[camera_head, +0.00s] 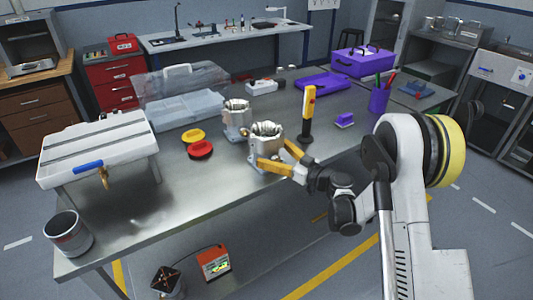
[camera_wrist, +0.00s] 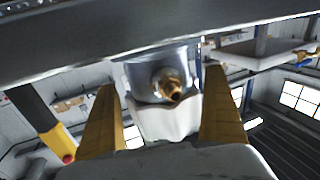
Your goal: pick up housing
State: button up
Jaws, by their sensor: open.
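Two grey metal housings stand upright on the steel table. The nearer housing (camera_head: 265,132) is at the middle of the table, and the other housing (camera_head: 236,116) stands just behind it to the left. My gripper (camera_head: 279,160) is open at the nearer housing, with one yellow finger in front of it and one at its right side. In the wrist view, my gripper (camera_wrist: 160,118) has its fingers on either side of a housing (camera_wrist: 148,70) with a brass fitting. I cannot tell if the fingers touch it.
Red and yellow round parts (camera_head: 199,148) lie left of the housings. A clear case (camera_head: 186,108) and a white slotted box (camera_head: 98,148) are further left.

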aim_at(266, 139)
jog(key=x, duration=0.2)
jog(key=shift+w+a+b, duration=0.25)
jog(key=shift+a+b, duration=0.05)
jog(key=shift+b, duration=0.05)
jog(key=c, duration=1.4)
jog(key=shift+r+p, duration=0.4)
jog(key=shift+r, duration=0.1)
jog(key=r, duration=0.1)
jog(key=r+p, duration=0.2)
jog(key=shift+s+r, duration=0.3)
jog(key=shift+r, duration=0.05)
jog(key=shift+s+a+r+p, duration=0.25)
jog(key=shift+s+r+p, duration=1)
jog(key=shift+s+r, duration=0.7)
jog(key=shift+s+a+r+p, duration=0.3)
jog(key=shift+s+r+p, duration=0.9)
jog(key=shift+s+r, duration=0.75)
jog(key=shift+s+a+r+p, duration=0.25)
jog(key=shift+s+r+p, duration=1.2)
jog(key=shift+r, duration=0.8)
